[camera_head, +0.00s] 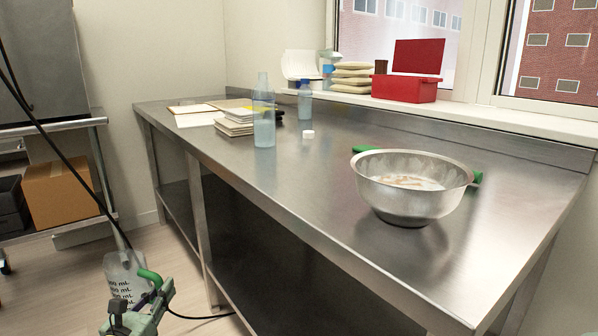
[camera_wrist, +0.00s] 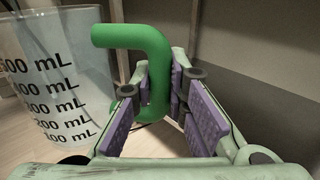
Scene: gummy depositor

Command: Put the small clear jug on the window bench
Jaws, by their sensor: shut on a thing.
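The small clear jug (camera_head: 121,278) is a see-through measuring jug with black mL marks and a green handle (camera_wrist: 138,50). My gripper (camera_head: 150,292) is at the lower left of the head view, shut on the green handle. In the wrist view my gripper's purple pads (camera_wrist: 165,97) lie on both sides of the handle, and the jug body (camera_wrist: 60,75) is at the left. The jug looks upright, in front of the bench's left end and lower than its top. The window bench (camera_head: 290,185) is the long steel table under the window.
On the bench stand a steel bowl (camera_head: 408,205) with green handles, two bottles (camera_head: 264,130), a stack of books (camera_head: 236,122) and a white cap (camera_head: 308,134). The middle of the top is clear. A red box (camera_head: 405,90) sits on the sill. A shelf rack (camera_head: 62,134) stands at left.

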